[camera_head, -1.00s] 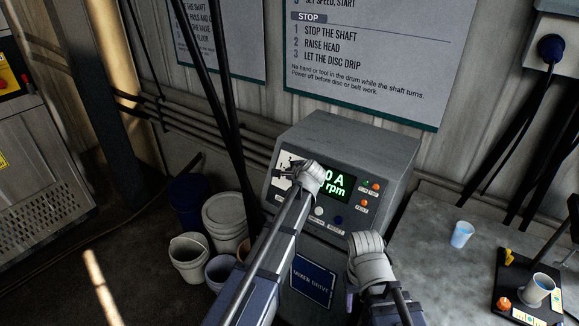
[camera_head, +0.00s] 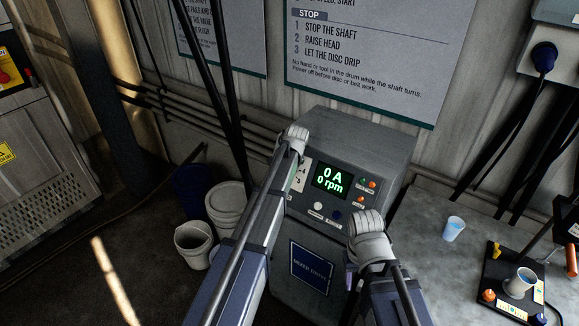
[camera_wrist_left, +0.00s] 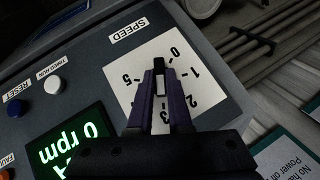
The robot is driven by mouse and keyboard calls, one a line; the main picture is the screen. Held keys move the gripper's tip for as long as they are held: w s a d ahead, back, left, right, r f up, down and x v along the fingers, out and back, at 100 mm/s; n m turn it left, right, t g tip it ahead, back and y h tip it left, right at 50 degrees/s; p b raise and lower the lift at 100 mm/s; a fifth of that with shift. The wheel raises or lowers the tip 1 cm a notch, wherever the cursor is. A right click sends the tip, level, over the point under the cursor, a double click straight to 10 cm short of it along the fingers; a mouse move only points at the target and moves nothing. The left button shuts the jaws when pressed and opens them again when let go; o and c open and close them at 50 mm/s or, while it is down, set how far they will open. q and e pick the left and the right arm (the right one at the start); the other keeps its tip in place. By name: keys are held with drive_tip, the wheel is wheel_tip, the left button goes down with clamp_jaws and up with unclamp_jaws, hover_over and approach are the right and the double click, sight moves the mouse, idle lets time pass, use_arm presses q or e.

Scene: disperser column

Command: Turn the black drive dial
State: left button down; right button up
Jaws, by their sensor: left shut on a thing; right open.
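The black drive dial (camera_wrist_left: 159,66) shows in the left wrist view on a white scale plate (camera_wrist_left: 128,72) numbered from 0 to 5, under a SPEED label. My left gripper (camera_wrist_left: 160,72) has its two purple fingers shut on the dial, which they largely hide; I cannot tell its exact setting. In the head view my left wrist covers the dial, and part of the scale shows beside it. The display (camera_head: 329,181) on the grey drive cabinet reads 0 A and 0 rpm. My right gripper (camera_head: 350,275) is low in front of the cabinet, apart from the dial; its fingers are mostly hidden.
The cabinet panel has a white button (camera_head: 317,206), a blue button (camera_head: 336,215) and small lamps. A blue cup (camera_head: 453,228) and a black tray (camera_head: 497,292) are on the grey surface at right. Buckets (camera_head: 193,245) stand on the floor at left.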

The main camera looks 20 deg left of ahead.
use_arm(q)
drive_tip(key=shift+s, duration=0.1)
idle(0.5)
drive_tip(key=c, duration=0.8)
unclamp_jaws()
drive_tip(key=shift+c, duration=0.2)
drive_tip(key=p+v, duration=0.7)
drive_tip(key=shift+r, duration=0.4)
drive_tip(key=shift+s, duration=0.1)
